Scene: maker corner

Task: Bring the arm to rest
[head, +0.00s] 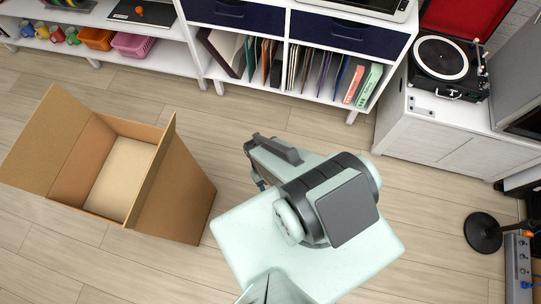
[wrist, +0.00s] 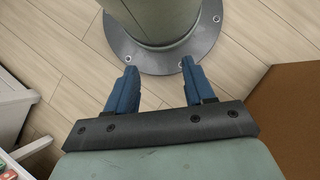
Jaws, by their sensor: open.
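My arm is folded in close over my own base in the middle of the head view. My gripper (head: 262,180) hangs at the left end of the arm there, mostly hidden behind its dark mount. In the wrist view my gripper (wrist: 157,80) shows two blue fingers, spread well apart with nothing between them. Beyond the fingertips are the bare floor and the round bolted foot of my own column.
An open, empty-looking cardboard box (head: 192,190) stands on the floor to the left; its side also shows in the wrist view (wrist: 285,120). A white shelf (head: 318,98) with folders and a white cabinet (head: 430,135) with a record player (head: 441,58) stand behind. Floor between is clear.

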